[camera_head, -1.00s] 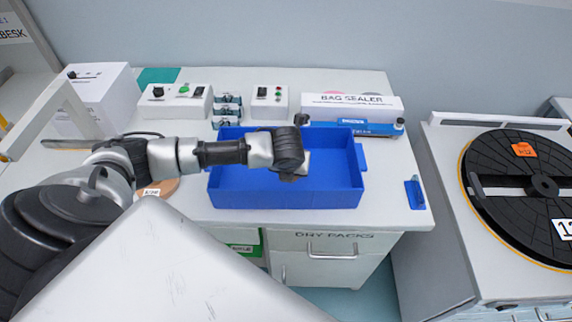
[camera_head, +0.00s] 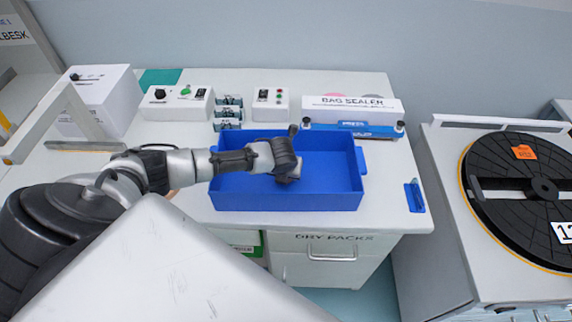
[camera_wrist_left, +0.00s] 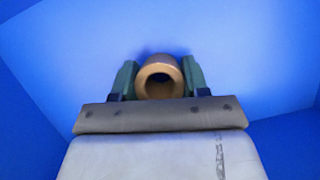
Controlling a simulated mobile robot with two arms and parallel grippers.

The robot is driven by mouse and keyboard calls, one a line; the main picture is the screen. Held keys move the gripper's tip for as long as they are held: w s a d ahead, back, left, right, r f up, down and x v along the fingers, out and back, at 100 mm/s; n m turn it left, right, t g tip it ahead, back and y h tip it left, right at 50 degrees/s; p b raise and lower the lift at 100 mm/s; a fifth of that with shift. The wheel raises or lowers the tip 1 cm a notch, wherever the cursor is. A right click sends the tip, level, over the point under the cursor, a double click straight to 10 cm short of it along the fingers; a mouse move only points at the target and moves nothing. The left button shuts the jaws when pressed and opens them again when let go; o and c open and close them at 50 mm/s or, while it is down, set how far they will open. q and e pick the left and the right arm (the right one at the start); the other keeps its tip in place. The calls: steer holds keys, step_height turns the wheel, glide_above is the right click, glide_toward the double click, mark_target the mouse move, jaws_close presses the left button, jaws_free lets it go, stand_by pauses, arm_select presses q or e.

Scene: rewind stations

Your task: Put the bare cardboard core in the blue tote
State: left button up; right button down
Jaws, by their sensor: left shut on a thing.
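The blue tote (camera_head: 330,190) stands on the white bench, open at the top. My left gripper (camera_head: 291,172) reaches down inside the tote, over its middle. In the left wrist view the left gripper (camera_wrist_left: 160,82) is shut on the bare cardboard core (camera_wrist_left: 159,67), a short brown tube seen end-on with its dark bore facing the camera. The blue inside of the tote (camera_wrist_left: 235,45) surrounds the core in that view. I cannot tell whether the core touches the tote floor. In the head view the core is hidden by my gripper. My right gripper is not in view.
A bag sealer (camera_head: 350,108) and control boxes (camera_head: 178,103) stand behind the tote. A white box (camera_head: 105,100) is at the back left. A black reel turntable (camera_head: 515,185) is on the right. Bench space right of the tote holds a small blue item (camera_head: 414,196).

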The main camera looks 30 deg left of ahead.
arm_select(q)
steer(key=o, duration=0.9)
steer(key=shift+f, duration=0.1)
steer(key=shift+s+r, duration=0.15)
steer(key=shift+r, duration=0.45)
steer(key=v, duration=1.1)
